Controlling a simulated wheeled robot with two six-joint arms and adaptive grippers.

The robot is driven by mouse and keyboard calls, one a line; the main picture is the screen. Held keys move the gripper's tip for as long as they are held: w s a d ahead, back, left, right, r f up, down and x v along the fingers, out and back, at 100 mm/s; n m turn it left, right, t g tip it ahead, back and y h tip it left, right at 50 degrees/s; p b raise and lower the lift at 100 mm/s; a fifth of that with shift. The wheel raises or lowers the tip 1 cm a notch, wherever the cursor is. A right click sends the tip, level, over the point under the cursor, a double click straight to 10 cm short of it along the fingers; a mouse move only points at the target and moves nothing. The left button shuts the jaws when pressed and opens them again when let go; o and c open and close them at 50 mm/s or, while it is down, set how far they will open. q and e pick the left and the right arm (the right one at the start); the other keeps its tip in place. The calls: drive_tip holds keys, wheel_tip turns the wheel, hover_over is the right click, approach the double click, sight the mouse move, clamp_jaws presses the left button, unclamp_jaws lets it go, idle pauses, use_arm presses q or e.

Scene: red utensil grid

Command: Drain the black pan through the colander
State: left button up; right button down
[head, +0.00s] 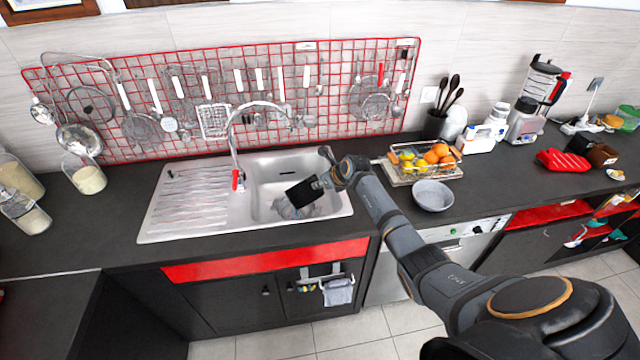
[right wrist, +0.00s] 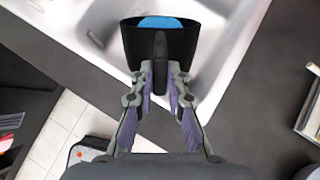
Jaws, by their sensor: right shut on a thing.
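The black pan (head: 301,194) is over the right part of the sink basin and looks tilted down to the left in the head view. In the right wrist view the pan (right wrist: 140,50) shows bright blue contents (right wrist: 160,22) at its top. My right gripper (right wrist: 158,82) is shut on the pan's dark handle. In the head view this gripper (head: 326,181) is just right of the pan. A grey, see-through-looking colander (head: 288,211) is in the basin, below and left of the pan, and partly hidden by it. My left gripper is not in view.
The sink (head: 180,228) has a ribbed drainboard on the left and a tall curved faucet (head: 234,145) behind the basin. A grey bowl (head: 433,195) and a fruit tray (head: 408,180) stand to the right. Utensils hang on the red grid (head: 330,75) behind.

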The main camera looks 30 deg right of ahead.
drive_tip(key=s+f+t+b, duration=0.1)
drive_tip(key=f+t+b, duration=0.1)
drive_tip(key=b, duration=0.6)
drive_tip(key=s+f+t+y+b, duration=0.1)
drive_tip(key=s+f+t+b, duration=0.1)
drive_tip(key=f+b, duration=0.3)
drive_tip(key=s+d+f+t+b, duration=0.1)
drive_tip(key=s+f+t+b, duration=0.1)
drive_tip(key=b, duration=1)
drive_tip(key=shift+f+t+y, duration=0.3)
drive_tip(key=shift+f+t, duration=0.6)
drive_tip(key=shift+f, duration=0.05)
drive_tip(key=shift+r, duration=0.3)
